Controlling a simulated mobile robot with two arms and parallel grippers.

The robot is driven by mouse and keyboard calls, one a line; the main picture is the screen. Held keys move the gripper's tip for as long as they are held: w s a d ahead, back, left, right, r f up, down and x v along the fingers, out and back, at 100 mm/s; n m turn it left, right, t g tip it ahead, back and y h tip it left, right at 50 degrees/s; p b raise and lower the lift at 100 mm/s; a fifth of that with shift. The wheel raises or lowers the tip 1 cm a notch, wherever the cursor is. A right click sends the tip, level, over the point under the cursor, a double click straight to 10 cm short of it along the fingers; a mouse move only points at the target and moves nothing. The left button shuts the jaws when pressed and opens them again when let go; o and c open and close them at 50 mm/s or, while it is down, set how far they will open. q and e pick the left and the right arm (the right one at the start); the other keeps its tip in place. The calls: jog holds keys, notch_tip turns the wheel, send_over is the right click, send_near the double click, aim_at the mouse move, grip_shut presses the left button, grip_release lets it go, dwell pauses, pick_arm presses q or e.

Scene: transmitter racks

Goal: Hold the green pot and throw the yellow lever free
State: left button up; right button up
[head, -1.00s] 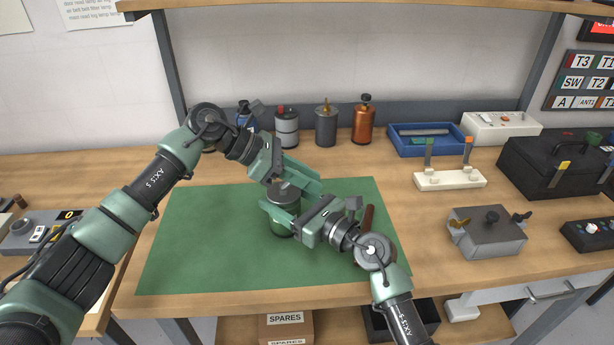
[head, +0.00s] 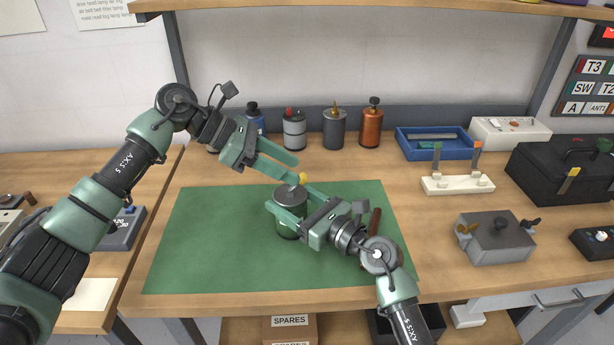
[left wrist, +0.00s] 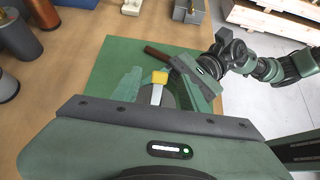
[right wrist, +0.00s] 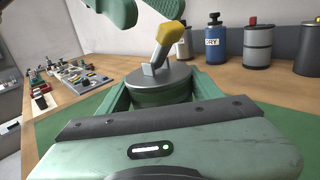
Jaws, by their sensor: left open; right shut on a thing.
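The green pot (head: 290,226) stands upright on the green mat, with a grey lid. It also shows in the right wrist view (right wrist: 160,98). My right gripper (head: 288,214) is shut around its sides. The yellow-tipped lever (right wrist: 170,36) rises from the lid on a pale metal stem, tilted to the right in the right wrist view.
The green mat (head: 205,240) is mostly clear on the left. A dark red handle (head: 375,222) lies behind my right gripper. Several canisters stand at the back, including an orange one (head: 372,125). A white block with levers (head: 458,184) and a grey box (head: 495,240) stand right.

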pick_arm(q)
jog(key=shift+v, duration=2.35)
pick_arm(e)
jog(key=o, duration=1.9)
jog(key=shift+o, duration=0.2)
